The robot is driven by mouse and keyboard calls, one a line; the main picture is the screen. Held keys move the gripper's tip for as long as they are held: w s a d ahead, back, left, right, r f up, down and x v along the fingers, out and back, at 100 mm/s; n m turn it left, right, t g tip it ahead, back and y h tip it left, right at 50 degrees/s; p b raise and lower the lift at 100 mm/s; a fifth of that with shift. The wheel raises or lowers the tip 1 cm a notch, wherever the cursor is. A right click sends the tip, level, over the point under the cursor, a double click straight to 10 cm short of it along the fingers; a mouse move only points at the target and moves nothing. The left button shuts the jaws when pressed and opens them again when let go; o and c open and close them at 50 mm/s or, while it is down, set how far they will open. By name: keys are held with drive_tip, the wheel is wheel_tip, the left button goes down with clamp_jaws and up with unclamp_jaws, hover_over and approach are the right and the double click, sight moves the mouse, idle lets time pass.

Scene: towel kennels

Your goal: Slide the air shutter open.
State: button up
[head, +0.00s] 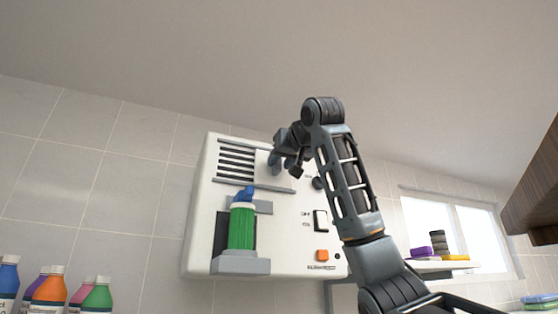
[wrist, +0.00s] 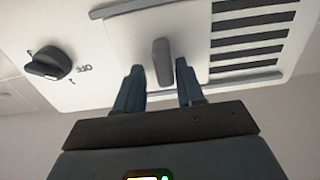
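The air shutter is a white sliding plate (head: 262,172) on the upper part of a white wall unit (head: 205,190), between two grey rails. Dark vent slots (head: 236,162) show uncovered to its left. In the wrist view the plate (wrist: 125,40) carries a grey upright tab (wrist: 162,62), and the slots (wrist: 250,35) lie to its right. My gripper (head: 283,168) is in front of the plate in the head view and hides its tab there. In the wrist view my gripper (wrist: 160,72) is open, with one finger on each side of the tab and gaps showing.
The unit also has a green cylinder (head: 241,228) with a blue top, a black switch (head: 320,220), an orange button (head: 322,255) and a dark knob (wrist: 48,64). Several bottles (head: 48,290) stand at lower left. A shelf (head: 440,265) with stacked items is at right.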

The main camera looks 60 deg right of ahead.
drive_tip(key=shift+o, duration=0.4)
drive_tip(key=shift+a, duration=0.15)
drive_tip(key=shift+s+a, duration=0.2)
drive_tip(key=shift+s, duration=0.1)
drive_tip(key=b+v, duration=0.2)
drive_tip(key=v, duration=0.5)
drive_tip(key=shift+d, duration=0.1)
